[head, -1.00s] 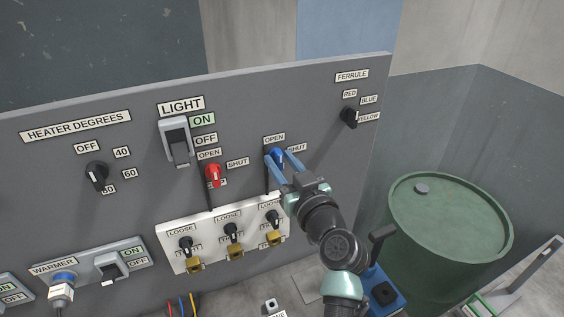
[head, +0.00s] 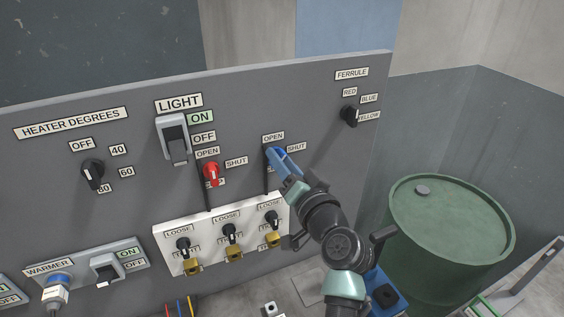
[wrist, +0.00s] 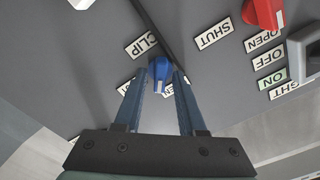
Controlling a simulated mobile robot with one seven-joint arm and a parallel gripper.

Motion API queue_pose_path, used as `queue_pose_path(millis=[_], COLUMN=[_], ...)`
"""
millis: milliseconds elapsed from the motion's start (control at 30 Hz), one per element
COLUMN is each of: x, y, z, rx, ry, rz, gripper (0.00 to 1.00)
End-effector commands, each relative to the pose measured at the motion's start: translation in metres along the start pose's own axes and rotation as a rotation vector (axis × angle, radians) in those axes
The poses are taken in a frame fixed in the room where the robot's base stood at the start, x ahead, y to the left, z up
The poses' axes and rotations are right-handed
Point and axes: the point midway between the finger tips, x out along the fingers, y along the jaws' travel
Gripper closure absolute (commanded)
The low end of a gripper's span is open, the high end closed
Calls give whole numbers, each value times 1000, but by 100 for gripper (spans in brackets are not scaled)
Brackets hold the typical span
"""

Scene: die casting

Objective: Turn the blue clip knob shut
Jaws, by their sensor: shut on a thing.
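The blue clip knob (head: 274,156) sits on the grey panel, below its OPEN label (head: 273,137) and left of its SHUT label (head: 296,147). My gripper (head: 279,159) is shut on this knob, its blue fingers reaching in from the lower right and hiding much of it. In the wrist view the blue knob (wrist: 159,72) lies between the two fingertips (wrist: 159,78). The CLIP label (wrist: 141,46) is above it there. Labels below it are partly covered by the fingers. I cannot tell exactly where the knob points.
A red knob (head: 211,172) is left of the blue one. A white plate (head: 207,257) with several black knobs is below. The ferrule knob (head: 349,116) is at upper right. A green drum (head: 448,225) stands right of the panel.

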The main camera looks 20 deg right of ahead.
Motion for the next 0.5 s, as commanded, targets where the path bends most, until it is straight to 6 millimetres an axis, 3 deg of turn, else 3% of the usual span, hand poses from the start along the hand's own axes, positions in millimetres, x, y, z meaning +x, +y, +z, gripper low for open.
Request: queue_pose_path(millis=[500], x=[0], y=[2], z=[0], rx=[489], ry=[-2], rz=[2], gripper=[100])
